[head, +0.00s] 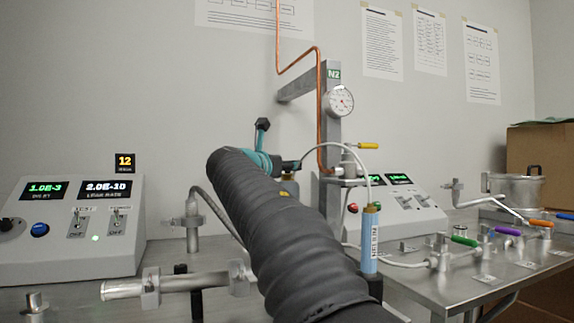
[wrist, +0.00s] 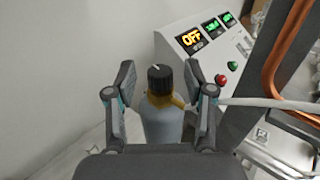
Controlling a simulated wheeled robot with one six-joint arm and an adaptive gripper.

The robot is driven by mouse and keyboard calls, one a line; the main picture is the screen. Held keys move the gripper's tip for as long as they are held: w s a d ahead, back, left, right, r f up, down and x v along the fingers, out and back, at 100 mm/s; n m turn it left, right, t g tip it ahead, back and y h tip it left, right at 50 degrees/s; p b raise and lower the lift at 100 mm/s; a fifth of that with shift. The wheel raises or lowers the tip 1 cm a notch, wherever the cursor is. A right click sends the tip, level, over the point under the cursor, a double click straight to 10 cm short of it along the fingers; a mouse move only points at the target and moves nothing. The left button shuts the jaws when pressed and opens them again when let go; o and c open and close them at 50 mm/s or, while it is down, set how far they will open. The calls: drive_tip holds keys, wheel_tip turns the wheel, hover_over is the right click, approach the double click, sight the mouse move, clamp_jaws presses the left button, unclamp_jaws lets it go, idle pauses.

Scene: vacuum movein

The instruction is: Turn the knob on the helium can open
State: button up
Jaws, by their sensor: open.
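The helium can (wrist: 162,122) stands upright in the wrist view, a grey can with a brass-coloured valve (wrist: 157,101) and a black knob (wrist: 160,78) with a white mark on top. My gripper (wrist: 160,86) is open, one finger on each side of the knob and valve. Gaps show between the fingers and the knob, so it holds nothing. In the head view my gripper (head: 278,150) is partly hidden behind my own arm. Only a small brass-coloured part of the can (head: 290,187) shows there; the knob cannot be made out.
A white hose (wrist: 262,103) runs right from the valve. A control box (wrist: 195,66) reading OFF stands behind the can. A leak-detector box (head: 75,225) stands left.

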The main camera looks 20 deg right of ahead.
drive_tip(key=shift+x, duration=0.9)
clamp_jaws()
drive_tip(key=shift+r+p, duration=0.2)
drive_tip(key=shift+p, duration=0.55)
drive_tip(key=shift+w+a+m+g+h+p, duration=0.1)
drive_tip(key=shift+m+g+h+p, duration=0.75)
drive_tip(key=shift+g+p, duration=0.25)
drive_tip(key=shift+f+m+g+h, duration=0.15)
drive_tip(key=shift+m+g+h, duration=0.8)
drive_tip(key=shift+m+g, duration=0.8)
drive_tip(key=shift+n+g, duration=0.25)
drive_tip(key=shift+n, duration=0.05)
